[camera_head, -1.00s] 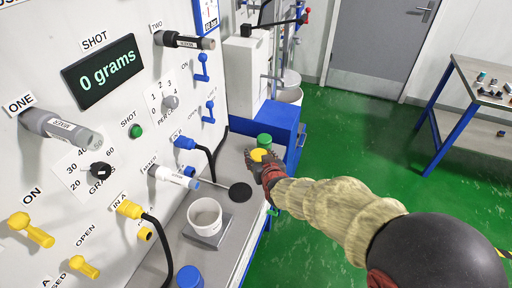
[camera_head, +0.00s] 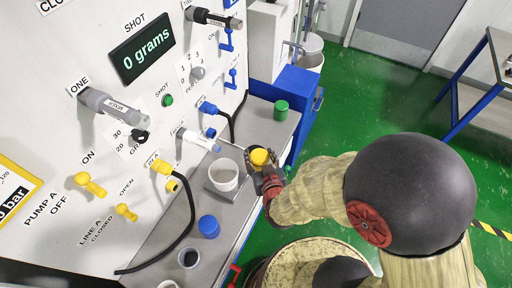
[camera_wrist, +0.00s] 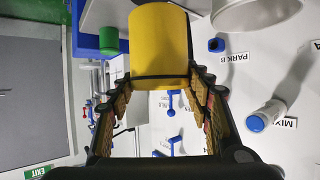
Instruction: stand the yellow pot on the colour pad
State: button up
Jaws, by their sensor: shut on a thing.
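The yellow pot (camera_head: 259,157) is in my gripper (camera_head: 266,176), which is shut on it. In the head view it appears beside the white cup, over or near the bench's front edge; its height above the bench is unclear. In the wrist view the yellow pot (camera_wrist: 160,40) fills the space between the fingers (camera_wrist: 162,88). I cannot make out the colour pad for certain now; a dark round disc that lay on the bench earlier is not visible and may be behind my gripper.
The white cup (camera_head: 224,175) stands on a grey square plate (camera_head: 213,197). A green pot (camera_head: 281,110) stands farther back. The control panel with handles and black hoses borders the bench's left.

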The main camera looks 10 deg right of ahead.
aim_at(268, 156)
jog(key=d, duration=0.1)
jog(key=d+r, duration=0.1)
jog(key=s+m+h, duration=0.1)
jog(key=shift+d+r, duration=0.15)
jog(key=shift+d, duration=0.25)
jog(key=shift+w+d+r, duration=0.1)
jog(key=shift+w+r, duration=0.1)
jog(key=shift+w, duration=0.05)
jog(key=shift+w+a+f+b, duration=0.35)
jog(key=shift+w+f+b, duration=0.45)
jog(key=shift+w+f, duration=1.45)
jog(key=shift+w+a+f+b, duration=0.35)
jog(key=shift+w+f+b, duration=0.5)
jog(key=shift+w+f, duration=1.35)
jog(key=shift+w+a+f+b, duration=0.35)
jog(key=shift+w+f+b, duration=0.45)
jog(key=shift+w+f, duration=1.45)
jog(key=shift+w+r, duration=0.2)
jog(key=shift+w, duration=0.05)
jog(key=o, duration=1.3)
jog(key=shift+o, duration=0.3)
jog(key=shift+r, duration=0.1)
